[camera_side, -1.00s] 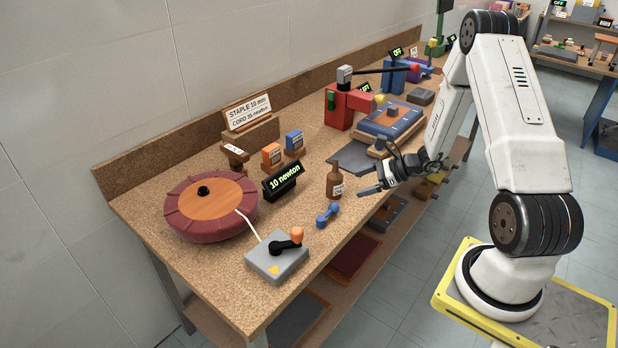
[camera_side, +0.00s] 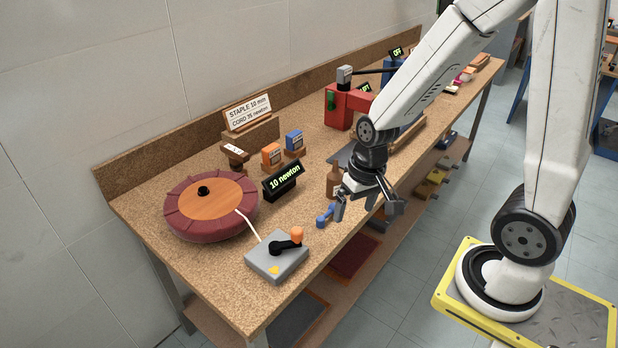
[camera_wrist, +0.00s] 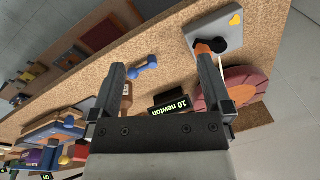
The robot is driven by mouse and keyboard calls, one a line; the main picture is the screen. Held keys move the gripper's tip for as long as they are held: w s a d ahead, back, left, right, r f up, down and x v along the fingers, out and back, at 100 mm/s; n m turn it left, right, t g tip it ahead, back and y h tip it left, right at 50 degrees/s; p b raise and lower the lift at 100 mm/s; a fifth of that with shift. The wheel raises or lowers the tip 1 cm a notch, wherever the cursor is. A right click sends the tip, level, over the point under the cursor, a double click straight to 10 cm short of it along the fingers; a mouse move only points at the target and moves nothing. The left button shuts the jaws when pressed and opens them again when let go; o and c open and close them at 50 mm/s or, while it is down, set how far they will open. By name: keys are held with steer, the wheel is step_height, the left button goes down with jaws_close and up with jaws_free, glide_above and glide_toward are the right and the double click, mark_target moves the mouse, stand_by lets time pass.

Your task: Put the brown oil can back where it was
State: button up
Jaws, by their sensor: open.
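The brown oil can (camera_side: 332,182), a small bottle shape with a narrow neck, stands upright on the bench beside the 10 newton display (camera_side: 284,182). My gripper partly covers it in the side view. In the wrist view the can (camera_wrist: 126,90) shows just inside the left finger, partly hidden. My gripper (camera_side: 367,211) is open and empty, pointing down near the bench's front edge, to the right of the can. Its spread fingers (camera_wrist: 162,68) also show in the wrist view. I cannot tell whether it touches the can.
A blue dumbbell-shaped piece (camera_side: 325,214) lies near the front edge. A grey lever box (camera_side: 275,262) and a round red seat (camera_side: 210,228) are to the left. Orange (camera_side: 271,156) and blue (camera_side: 294,142) boxes stand behind. A red machine (camera_side: 340,116) is at the back.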

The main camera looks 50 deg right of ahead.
steer(key=a+r+n, duration=0.1)
steer(key=n, duration=0.1)
steer(key=a+r+n+t+h, duration=0.1)
steer(key=n, duration=0.1)
